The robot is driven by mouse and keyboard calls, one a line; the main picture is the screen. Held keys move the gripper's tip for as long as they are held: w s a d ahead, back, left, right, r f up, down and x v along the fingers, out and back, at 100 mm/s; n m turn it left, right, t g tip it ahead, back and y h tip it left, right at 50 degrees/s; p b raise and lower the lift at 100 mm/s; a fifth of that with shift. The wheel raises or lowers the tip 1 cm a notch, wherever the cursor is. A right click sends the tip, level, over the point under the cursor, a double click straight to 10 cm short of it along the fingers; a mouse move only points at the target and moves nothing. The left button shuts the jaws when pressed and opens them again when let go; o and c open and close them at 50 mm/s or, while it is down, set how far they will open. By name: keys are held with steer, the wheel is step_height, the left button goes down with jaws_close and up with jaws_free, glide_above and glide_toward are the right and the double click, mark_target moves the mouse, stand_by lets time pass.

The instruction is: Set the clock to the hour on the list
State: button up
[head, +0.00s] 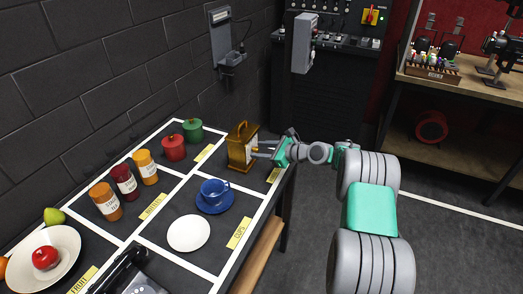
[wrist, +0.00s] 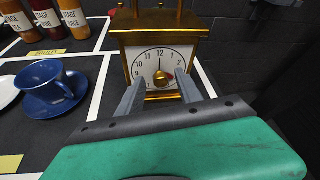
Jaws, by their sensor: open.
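The clock (head: 239,150) is a gold carriage clock with a top handle, standing upright at the far right end of the table. In the wrist view its white dial (wrist: 158,60) faces me, with a dark hand pointing up near 12 and a small red mark near 4. No readable list shows in either view.
A blue cup (head: 214,189) on a saucer and a white plate (head: 188,233) stand left of the clock. Several bottles (head: 125,182), two canisters (head: 174,147) and a fruit plate (head: 64,238) share the table. A dark phone (head: 127,268) lies at the near edge.

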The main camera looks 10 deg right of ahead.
steer(key=shift+c, duration=0.2)
jaws_close()
stand_by(0.3)
stand_by(0.3)
steer(key=n+t+b, duration=0.2)
steer(key=shift+s+f+n+h+b, duration=0.15)
steer(key=shift+f+n+h+b, duration=0.15)
steer(key=shift+n+b, duration=0.1)
steer(key=n+t+b, duration=0.1)
steer(key=n+b, duration=0.1)
steer(key=shift+s+a+f+b, duration=0.1)
steer(key=shift+f+b, duration=0.05)
steer(key=shift+b, duration=0.25)
steer(key=n+t+b, duration=0.1)
steer(key=n+b, duration=0.2)
steer(key=b, duration=0.2)
steer(key=shift+f, duration=0.15)
steer(key=shift+s+a+n+t+b, duration=0.1)
steer(key=shift+n+t+b, duration=0.45)
steer(key=shift+b, duration=0.3)
steer(key=shift+r, duration=0.2)
